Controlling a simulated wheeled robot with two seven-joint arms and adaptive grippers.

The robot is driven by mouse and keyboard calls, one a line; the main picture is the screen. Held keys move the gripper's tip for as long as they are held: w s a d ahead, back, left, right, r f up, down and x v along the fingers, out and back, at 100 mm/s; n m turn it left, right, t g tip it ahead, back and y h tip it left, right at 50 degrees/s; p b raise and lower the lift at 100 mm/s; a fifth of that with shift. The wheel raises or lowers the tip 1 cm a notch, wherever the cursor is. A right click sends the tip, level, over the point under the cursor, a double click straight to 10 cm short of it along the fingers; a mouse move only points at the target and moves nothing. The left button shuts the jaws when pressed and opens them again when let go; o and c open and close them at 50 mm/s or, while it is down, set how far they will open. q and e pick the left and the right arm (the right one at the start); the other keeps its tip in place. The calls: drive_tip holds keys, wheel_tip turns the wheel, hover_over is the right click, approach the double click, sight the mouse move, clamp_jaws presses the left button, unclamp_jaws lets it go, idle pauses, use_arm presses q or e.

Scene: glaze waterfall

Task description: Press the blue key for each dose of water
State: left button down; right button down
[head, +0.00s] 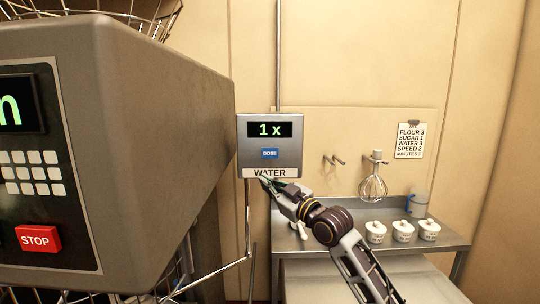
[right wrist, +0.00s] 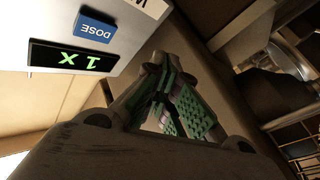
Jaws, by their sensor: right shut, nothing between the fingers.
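The water dispenser panel (head: 288,139) is a grey box on the wall, with a green display (head: 270,130) reading "1 x" and a WATER label below. Its blue DOSE key (head: 270,154) sits under the display, and this key also shows in the right wrist view (right wrist: 96,28). My right gripper (head: 268,183) is shut and empty, just below the key, by the WATER label. In the right wrist view its fingertips (right wrist: 158,62) are apart from the key, to its right. My left gripper is not in view.
A large grey mixer housing (head: 150,130) with a red STOP key (head: 38,238) fills the left. A recipe card (head: 409,140) reads WATER 3. A whisk (head: 373,185) hangs over several white pots on a metal table (head: 330,238).

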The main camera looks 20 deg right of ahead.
sight(271, 154)
wheel_tip(271, 154, up, 7)
drive_tip(key=d+t+y, duration=0.1)
drive_tip(key=shift+w+n, duration=0.15)
drive_tip(key=shift+n, duration=0.25)
drive_tip(key=shift+d+f, duration=0.1)
drive_tip(key=shift+w+d+b, duration=0.3)
drive_tip(key=shift+w+d, duration=0.1)
drive_tip(key=shift+w, duration=0.95)
drive_tip(key=shift+w+d+b, duration=0.25)
drive_tip(key=shift+w+d, duration=0.1)
drive_tip(key=shift+w, duration=1.05)
drive_tip(key=shift+w+d+b, duration=0.3)
drive_tip(key=shift+w+d, duration=0.1)
drive_tip(key=shift+w, duration=0.95)
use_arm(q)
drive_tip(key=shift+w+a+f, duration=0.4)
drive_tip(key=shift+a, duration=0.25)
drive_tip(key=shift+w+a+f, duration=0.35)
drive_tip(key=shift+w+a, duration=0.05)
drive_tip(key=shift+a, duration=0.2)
use_arm(e)
drive_tip(key=shift+w, duration=0.15)
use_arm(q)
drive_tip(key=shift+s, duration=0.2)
